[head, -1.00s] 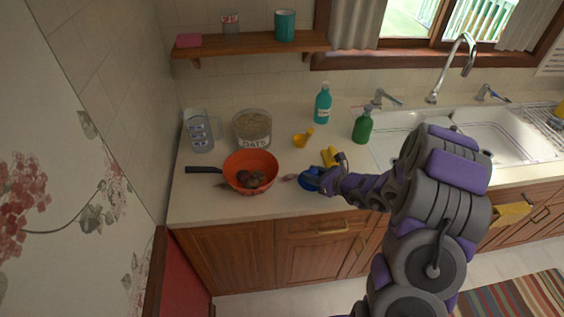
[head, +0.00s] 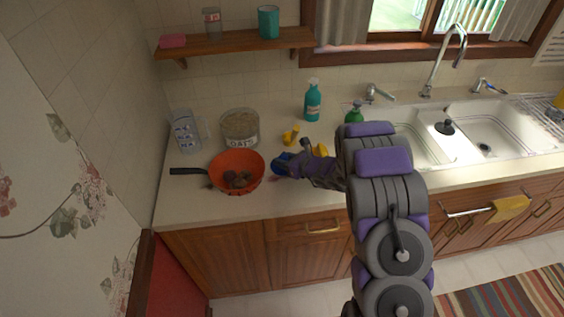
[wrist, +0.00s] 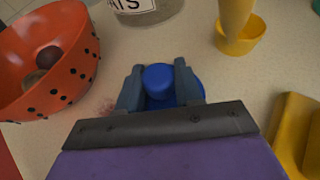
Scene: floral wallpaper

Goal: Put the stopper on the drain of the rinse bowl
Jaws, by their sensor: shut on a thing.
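My gripper (wrist: 160,88) is shut on a blue disc with a round knob (wrist: 158,80), a stopper-like piece. The fingers stand either side of the knob, just above or on the counter; I cannot tell which. In the head view the blue piece (head: 281,164) shows right of the orange colander, far left of the sink. A black knobbed stopper (head: 445,127) sits on the divider between the sink bowls. A dark drain (head: 484,147) shows in the floor of the right bowl (head: 510,138). The left bowl is partly hidden by my arm.
The orange colander (head: 250,185) holds round vegetables. A yellow funnel-like piece (head: 291,135), an oats jar (head: 240,128), a measuring jug (head: 187,132), a teal bottle (head: 312,102) and a green bottle (head: 353,113) stand behind. A yellow thing (wrist: 297,135) lies right of my gripper. A faucet (head: 447,60) rises behind the sink.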

